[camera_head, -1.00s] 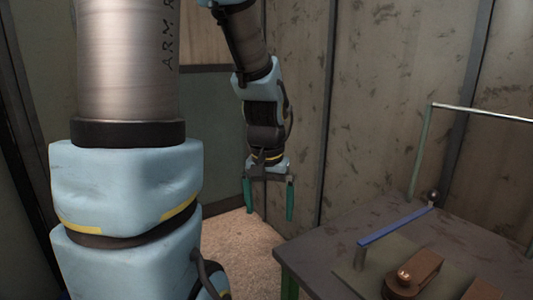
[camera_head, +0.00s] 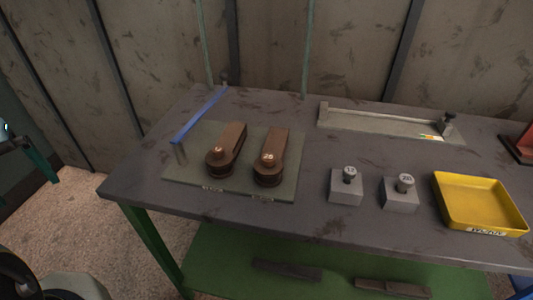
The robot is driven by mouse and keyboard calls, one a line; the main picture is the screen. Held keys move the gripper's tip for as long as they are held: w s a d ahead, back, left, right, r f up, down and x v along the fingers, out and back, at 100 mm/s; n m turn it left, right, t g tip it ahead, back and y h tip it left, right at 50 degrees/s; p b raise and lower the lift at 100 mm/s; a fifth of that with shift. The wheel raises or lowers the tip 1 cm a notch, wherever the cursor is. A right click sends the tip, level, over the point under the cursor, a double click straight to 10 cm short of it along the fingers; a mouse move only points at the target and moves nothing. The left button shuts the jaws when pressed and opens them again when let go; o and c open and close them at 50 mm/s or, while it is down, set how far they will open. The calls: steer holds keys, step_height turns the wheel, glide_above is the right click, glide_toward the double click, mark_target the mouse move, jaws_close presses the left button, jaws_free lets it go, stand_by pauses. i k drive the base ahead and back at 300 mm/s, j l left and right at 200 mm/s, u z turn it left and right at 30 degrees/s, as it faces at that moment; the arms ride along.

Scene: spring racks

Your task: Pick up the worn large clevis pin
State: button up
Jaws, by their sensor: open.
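Two brown clevis-like blocks lie on a grey-green mat (camera_head: 180,172) at the table's left, the left block (camera_head: 232,140) and the right block (camera_head: 274,146). Each has a copper-coloured round pin head near its front end, a left pin (camera_head: 218,149) and a right pin (camera_head: 267,156). Two grey blocks to the right hold upright silvery pins, one pin (camera_head: 349,174) and another pin (camera_head: 405,181). I cannot tell which pin is the worn large one; the labels are too small. My gripper (camera_head: 38,162) is only partly in view at the left edge, open, away from the table.
A blue bar (camera_head: 200,114) slants along the mat's left side. A grey channel fixture (camera_head: 380,122) stands at the back. A yellow tray (camera_head: 440,199) sits at the right, with a dark red-brown object (camera_head: 522,146) behind it. A green lower shelf (camera_head: 220,260) holds flat dark pieces.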

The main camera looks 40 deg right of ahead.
mark_target(268, 159)
steer(key=z, duration=0.35)
steer(key=k+j+z, duration=0.1)
steer(key=j+z, duration=0.15)
steer(key=z, duration=0.15)
steer(key=k+j+z, duration=0.15)
steer(key=z, duration=0.25)
steer(key=k+j+z, duration=0.15)
steer(key=z, duration=0.25)
steer(key=k+j, duration=0.2)
steer(key=i+j, duration=0.35)
steer(key=i, duration=0.05)
